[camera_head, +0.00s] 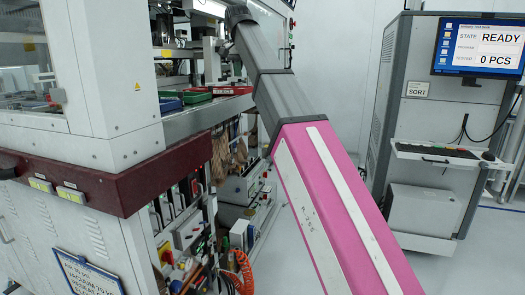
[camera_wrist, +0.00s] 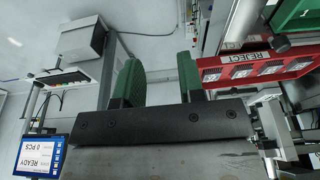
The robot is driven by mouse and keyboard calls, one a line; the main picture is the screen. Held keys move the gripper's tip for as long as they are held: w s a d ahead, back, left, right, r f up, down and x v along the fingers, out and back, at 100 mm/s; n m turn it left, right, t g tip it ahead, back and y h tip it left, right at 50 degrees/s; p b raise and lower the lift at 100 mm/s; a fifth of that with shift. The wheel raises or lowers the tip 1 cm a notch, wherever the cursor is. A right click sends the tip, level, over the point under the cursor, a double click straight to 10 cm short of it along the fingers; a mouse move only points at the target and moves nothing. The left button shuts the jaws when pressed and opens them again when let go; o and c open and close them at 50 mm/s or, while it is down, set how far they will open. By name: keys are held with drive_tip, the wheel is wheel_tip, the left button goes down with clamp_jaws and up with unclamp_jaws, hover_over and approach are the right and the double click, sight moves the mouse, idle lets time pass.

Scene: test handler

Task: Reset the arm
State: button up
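My arm reaches in the head view from the lower right up to the upper left, toward the inside of the test handler (camera_head: 110,70). The end of the arm is at the machine's opening, and my gripper is not discernible there. In the wrist view my gripper (camera_wrist: 159,68) shows two green fingers set well apart on a dark bar. It is open, with nothing between the fingers. The wrist picture is upside down.
A red tray (camera_wrist: 228,63) marked REJECT, holding several chips, is close right of the fingers. Part of a green tray (camera_wrist: 297,14) is at the top right. Red (camera_head: 232,90), green (camera_head: 196,98) and blue (camera_head: 170,105) trays line the machine's ledge. A monitor (camera_head: 478,46) reads READY.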

drive_tip(key=d+f+n, duration=0.1)
drive_tip(key=d+f, duration=0.3)
drive_tip(key=f, duration=0.9)
drive_tip(key=w+d+f+g, duration=0.1)
drive_tip(key=d+f, duration=0.3)
drive_tip(key=f, duration=0.9)
drive_tip(key=d+f+n, duration=0.1)
drive_tip(key=d+f, duration=0.4)
drive_tip(key=f, duration=0.8)
drive_tip(key=s+d+f, duration=0.4)
drive_tip(key=s+f, duration=0.2)
drive_tip(key=f, duration=0.4)
drive_tip(key=s+d+f+n+g, duration=0.1)
drive_tip(key=s+d+f, duration=0.3)
drive_tip(key=f, duration=0.6)
drive_tip(key=s+d+f+y, duration=0.1)
drive_tip(key=s+d+f, duration=0.3)
drive_tip(key=s+f, duration=0.4)
wheel_tip(320, 180, down, 2)
drive_tip(key=shift+d+n+g, duration=0.3)
